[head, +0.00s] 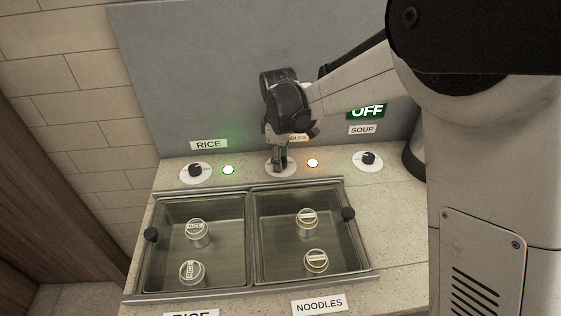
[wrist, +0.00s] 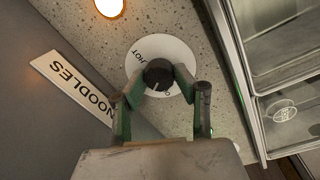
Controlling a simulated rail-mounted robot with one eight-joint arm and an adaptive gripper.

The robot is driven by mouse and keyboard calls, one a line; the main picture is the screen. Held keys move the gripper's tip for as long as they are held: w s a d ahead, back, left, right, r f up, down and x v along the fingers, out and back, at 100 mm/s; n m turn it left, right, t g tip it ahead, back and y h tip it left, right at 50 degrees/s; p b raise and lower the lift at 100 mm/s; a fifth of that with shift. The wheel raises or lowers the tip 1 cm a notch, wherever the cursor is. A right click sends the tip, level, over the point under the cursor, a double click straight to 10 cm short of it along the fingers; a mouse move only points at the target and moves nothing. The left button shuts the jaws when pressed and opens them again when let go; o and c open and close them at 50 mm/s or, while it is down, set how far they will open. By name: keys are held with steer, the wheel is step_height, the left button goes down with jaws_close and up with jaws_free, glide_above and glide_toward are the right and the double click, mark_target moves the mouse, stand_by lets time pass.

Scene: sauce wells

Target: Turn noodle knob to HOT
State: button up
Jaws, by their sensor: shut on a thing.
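The noodle knob (wrist: 158,72) is a small black knob on a round white dial plate (wrist: 176,49), with HOT printed near the plate's upper edge in the wrist view. My gripper (wrist: 160,84) is shut on the knob, one finger on each side. A small pale mark shows on the knob's lower part, but I cannot tell for sure which setting it points at. In the head view my gripper (head: 281,163) points down at the middle dial plate (head: 291,173) and hides the knob. An orange light (head: 313,163) glows to its right and shows in the wrist view (wrist: 110,7).
The rice knob (head: 196,170), with a lit green light (head: 228,170), is at left; the soup knob (head: 368,158) is at right under a green OFF sign (head: 366,112). Two lidded wells with small containers sit in front. A grey wall stands close behind the knobs.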

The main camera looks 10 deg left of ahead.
steer(key=m+b, duration=0.1)
steer(key=m, duration=0.3)
steer(key=shift+m, duration=0.4)
steer(key=m+b, duration=0.1)
steer(key=m, duration=0.4)
steer(key=shift+w, duration=0.1)
steer(key=m, duration=0.3)
steer(key=m+b, duration=0.1)
steer(key=m, duration=0.1)
steer(key=shift+m+g+h, duration=0.3)
steer(key=shift+m, duration=0.1)
steer(key=m, duration=0.4)
steer(key=shift+m, duration=0.4)
steer(key=o, duration=1.1)
